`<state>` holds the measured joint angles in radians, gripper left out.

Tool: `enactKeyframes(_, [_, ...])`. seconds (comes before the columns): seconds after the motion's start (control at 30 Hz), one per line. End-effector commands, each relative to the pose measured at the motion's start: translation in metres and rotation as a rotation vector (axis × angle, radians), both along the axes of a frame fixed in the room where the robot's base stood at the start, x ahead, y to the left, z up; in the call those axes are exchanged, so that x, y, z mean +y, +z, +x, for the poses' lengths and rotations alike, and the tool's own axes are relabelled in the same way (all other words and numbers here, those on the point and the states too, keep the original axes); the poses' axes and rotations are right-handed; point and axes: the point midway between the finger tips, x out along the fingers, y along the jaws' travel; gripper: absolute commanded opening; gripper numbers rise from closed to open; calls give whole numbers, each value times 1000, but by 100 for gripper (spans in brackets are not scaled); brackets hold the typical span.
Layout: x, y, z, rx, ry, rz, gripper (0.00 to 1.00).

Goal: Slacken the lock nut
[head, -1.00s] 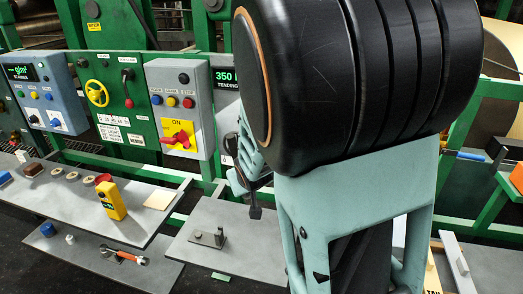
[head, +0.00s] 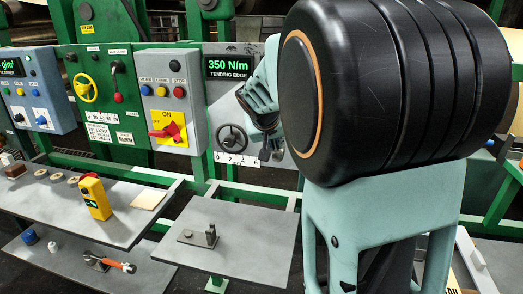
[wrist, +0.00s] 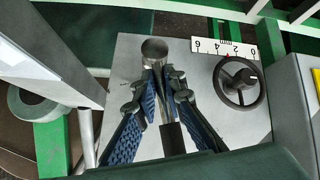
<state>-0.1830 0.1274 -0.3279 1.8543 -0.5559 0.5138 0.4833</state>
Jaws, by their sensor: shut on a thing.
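The lock nut looks to be the round grey metal piece (wrist: 154,49) on the tending-edge panel, with a black-gripped lever (wrist: 172,138) coming from it toward the camera. My gripper (wrist: 162,85) has its blue-padded fingers closed around the lever just in front of the round head; the pads hide part of it.
A 0-2-4-6 scale (head: 237,159) lies below the handwheel, under the 350 N/m display (head: 230,67). A control box with a red switch (head: 168,131) stands left. Grey shelves (head: 225,240) below hold a yellow device (head: 95,198) and an orange-handled tool (head: 110,262).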

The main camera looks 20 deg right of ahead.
Motion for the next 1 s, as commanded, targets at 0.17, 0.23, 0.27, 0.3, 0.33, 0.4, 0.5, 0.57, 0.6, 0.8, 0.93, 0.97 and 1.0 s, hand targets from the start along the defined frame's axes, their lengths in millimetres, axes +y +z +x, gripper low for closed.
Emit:
enactKeyframes(0.17, [-13, 8, 0, -1, -45, 1, 0])
enactKeyframes(0.23, [-15, 11, -1, -8, -49, 12, 0])
enactKeyframes(0.27, [-16, 11, -1, -12, -50, 21, 0])
enactKeyframes(0.3, [-17, 13, -2, -21, -50, 34, 0])
enactKeyframes(0.33, [-17, 14, -2, -29, -50, 45, 0])
enactKeyframes(0.4, [-19, 14, -3, -45, -50, 72, 0])
enactKeyframes(0.5, [-22, 13, 4, -54, -49, 84, 0])
enactKeyframes(0.57, [-26, 13, 9, -53, -48, 82, 0])
enactKeyframes(0.6, [-28, 12, 12, -53, -48, 82, 0])
enactKeyframes(0.8, [-36, 12, 24, -54, -48, 83, 0])
enactKeyframes(0.93, [-39, 11, 29, -55, -47, 83, 0])
enactKeyframes(0.97, [-39, 11, 30, -55, -46, 82, 0])
enactKeyframes(1.0, [-40, 11, 30, -55, -46, 82, 0])
